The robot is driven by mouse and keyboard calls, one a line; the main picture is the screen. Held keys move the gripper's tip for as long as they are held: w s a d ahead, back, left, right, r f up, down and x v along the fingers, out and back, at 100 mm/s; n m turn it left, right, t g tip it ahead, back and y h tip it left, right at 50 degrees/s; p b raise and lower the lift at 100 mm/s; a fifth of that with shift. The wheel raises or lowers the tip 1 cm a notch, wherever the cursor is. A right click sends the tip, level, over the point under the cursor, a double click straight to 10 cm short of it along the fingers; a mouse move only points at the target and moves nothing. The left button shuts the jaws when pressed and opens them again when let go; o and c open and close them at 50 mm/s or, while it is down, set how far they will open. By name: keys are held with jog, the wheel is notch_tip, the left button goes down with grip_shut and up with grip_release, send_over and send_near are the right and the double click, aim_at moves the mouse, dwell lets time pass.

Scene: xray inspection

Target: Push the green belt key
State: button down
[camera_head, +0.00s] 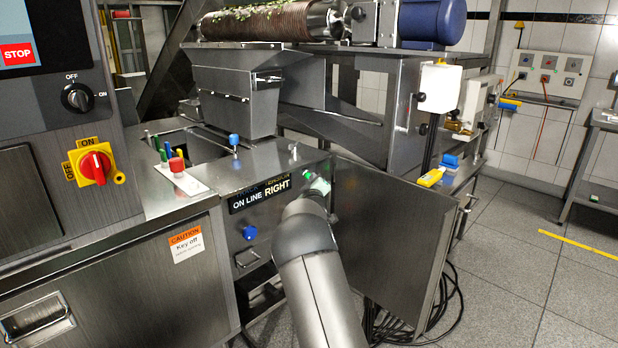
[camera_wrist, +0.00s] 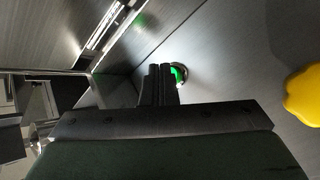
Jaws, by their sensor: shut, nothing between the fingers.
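The green belt key (camera_wrist: 180,71) shows in the wrist view as a small round green light in a metal ring on a grey steel panel. My gripper (camera_wrist: 160,68) is shut and empty. Its fingertips overlap the left side of the key in that view, and part of the key is hidden behind them. I cannot tell whether they touch it. In the head view my arm reaches to the steel cabinet front, by the "ON LINE RIGHT" label (camera_head: 261,193). A little green shows around the arm's far end there, but the fingertips are not clear.
A yellow knob-like thing (camera_wrist: 303,93) is at the right of the wrist view. An open steel door (camera_head: 385,235) stands right of my arm.

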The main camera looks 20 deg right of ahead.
jog(key=shift+w, duration=0.1)
dwell(0.3)
jog(key=shift+w+a+f+b, duration=0.1)
jog(key=shift+w+a+b, duration=0.15)
jog(key=shift+b, duration=0.15)
jog(key=shift+w, duration=0.1)
